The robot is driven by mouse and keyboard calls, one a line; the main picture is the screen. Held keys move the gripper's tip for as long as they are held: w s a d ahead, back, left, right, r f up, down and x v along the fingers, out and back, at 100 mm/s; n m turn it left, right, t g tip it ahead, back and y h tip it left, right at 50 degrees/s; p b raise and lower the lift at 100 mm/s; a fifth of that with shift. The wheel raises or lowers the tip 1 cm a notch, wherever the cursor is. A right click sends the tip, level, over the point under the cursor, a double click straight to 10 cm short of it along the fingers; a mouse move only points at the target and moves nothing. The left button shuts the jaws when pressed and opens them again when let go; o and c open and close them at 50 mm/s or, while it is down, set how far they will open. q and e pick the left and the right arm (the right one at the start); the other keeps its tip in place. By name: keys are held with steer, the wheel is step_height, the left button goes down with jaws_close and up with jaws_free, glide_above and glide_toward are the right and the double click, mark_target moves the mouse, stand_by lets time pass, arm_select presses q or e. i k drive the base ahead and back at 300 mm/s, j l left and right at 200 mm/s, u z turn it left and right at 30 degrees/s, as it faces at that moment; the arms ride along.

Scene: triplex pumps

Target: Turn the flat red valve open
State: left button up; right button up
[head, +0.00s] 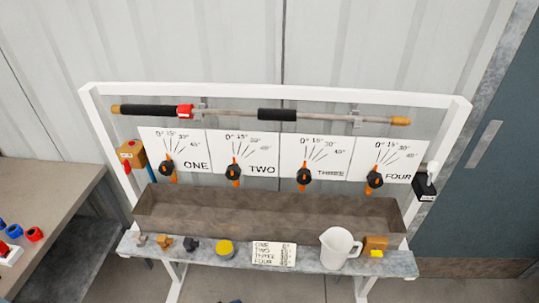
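A flat red piece (126,156), which looks like the valve handle, sits on the front of a brass-coloured block (133,150) at the left post of the white rack. It is small in the head view, and I cannot tell whether the valve is open or closed. A second red part (185,111) sits on the long lance (230,113) along the top of the rack, next to its black grip. Neither of my grippers shows in the head view, and nothing touches the red parts.
The white rack (270,89) holds several dial cards with black knobs above a brown trough (270,215). A grey shelf (205,255) in front carries small fittings, a yellow-capped item, a label card and a white jug (338,247). A table (45,190) stands left.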

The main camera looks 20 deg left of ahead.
mark_target(126, 164)
steer(key=u, duration=1.85)
steer(key=i+j+z, duration=0.15)
steer(key=j, duration=0.8)
steer(key=i+j+z, duration=0.1)
steer(key=j, duration=0.9)
steer(key=i+j+z, duration=0.15)
steer(key=j, duration=0.8)
